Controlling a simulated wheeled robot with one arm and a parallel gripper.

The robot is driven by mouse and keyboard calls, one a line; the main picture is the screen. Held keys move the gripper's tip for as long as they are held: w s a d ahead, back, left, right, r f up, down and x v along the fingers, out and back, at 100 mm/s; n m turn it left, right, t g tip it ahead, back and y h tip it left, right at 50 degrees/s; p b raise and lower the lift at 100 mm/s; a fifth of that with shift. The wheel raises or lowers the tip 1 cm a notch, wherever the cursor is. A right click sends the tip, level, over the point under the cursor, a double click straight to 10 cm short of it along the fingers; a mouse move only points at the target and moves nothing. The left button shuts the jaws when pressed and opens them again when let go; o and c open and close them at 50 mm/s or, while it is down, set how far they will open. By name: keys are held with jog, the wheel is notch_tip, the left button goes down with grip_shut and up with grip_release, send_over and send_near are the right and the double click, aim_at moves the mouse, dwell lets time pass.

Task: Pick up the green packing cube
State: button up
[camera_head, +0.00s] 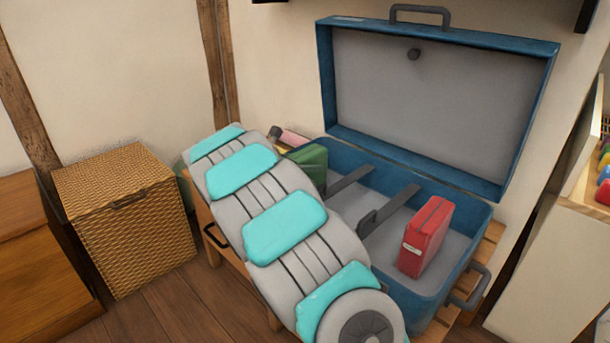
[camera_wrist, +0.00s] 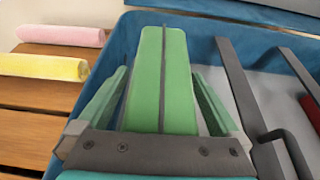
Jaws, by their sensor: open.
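The green packing cube (camera_head: 312,163) stands at the left end of the open blue suitcase (camera_head: 352,150), partly hidden by my arm in the head view. In the wrist view, the green packing cube (camera_wrist: 162,80) is upright, with a dark seam down its middle. My gripper (camera_wrist: 160,90) is open, with one finger on each side of the cube. Small gaps appear to show between the fingers and the cube; I cannot tell whether either finger touches it. In the head view my gripper is hidden behind my arm.
A red packing cube (camera_head: 425,237) stands in the suitcase's right part, beyond grey dividers (camera_head: 388,210). The raised lid (camera_head: 430,100) stands behind. A yellow roll (camera_wrist: 45,67) and a pink roll (camera_wrist: 60,36) lie on the slatted wooden bench (camera_wrist: 30,105) beside the suitcase. A wicker hamper (camera_head: 125,215) stands left.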

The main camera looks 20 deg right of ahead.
jog(key=shift+c, duration=0.4)
grip_shut()
